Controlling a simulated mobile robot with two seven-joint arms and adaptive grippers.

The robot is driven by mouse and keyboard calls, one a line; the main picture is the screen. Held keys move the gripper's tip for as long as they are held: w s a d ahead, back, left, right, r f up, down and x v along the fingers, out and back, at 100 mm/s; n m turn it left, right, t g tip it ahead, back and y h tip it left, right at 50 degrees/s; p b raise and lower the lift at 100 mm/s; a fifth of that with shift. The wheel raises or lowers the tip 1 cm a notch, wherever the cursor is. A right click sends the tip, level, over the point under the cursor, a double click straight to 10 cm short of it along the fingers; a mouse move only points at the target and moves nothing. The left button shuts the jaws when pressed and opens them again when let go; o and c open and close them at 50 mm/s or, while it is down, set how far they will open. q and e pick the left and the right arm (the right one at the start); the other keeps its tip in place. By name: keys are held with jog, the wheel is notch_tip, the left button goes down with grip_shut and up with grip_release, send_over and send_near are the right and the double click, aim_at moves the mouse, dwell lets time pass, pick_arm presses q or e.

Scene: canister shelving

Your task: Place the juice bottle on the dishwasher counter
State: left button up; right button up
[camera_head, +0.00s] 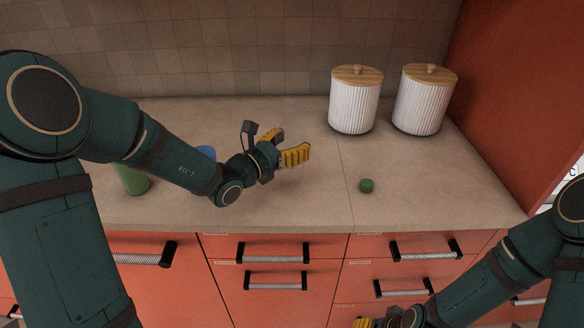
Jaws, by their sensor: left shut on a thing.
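My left gripper (285,147) is above the counter (300,205), in its middle part. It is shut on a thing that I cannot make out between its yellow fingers. A green object (131,180), which may be a bottle, stands at the left of the counter, partly hidden by my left arm. A bit of a blue object (206,151) shows behind that arm. I cannot tell which of these, if any, is the juice bottle. My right gripper (372,323) is low at the bottom edge, in front of the drawers and mostly cut off.
Two white ribbed canisters (354,104) (420,104) with wooden lids stand at the back right. A small round green thing (366,186) lies on the counter in front of them. Red drawers (275,262) with handles are below the counter edge. A tall red panel (525,100) bounds the right.

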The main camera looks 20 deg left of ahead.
pick_arm(q)
jog(key=shift+f+b, duration=0.55)
jog(key=shift+f, duration=1.85)
jog(key=shift+s, duration=0.1)
jog(key=shift+f, duration=0.15)
jog(key=o, duration=1.3)
jog(key=shift+r, duration=0.25)
jog(key=p+v, duration=0.1)
jog(key=v, duration=1.1)
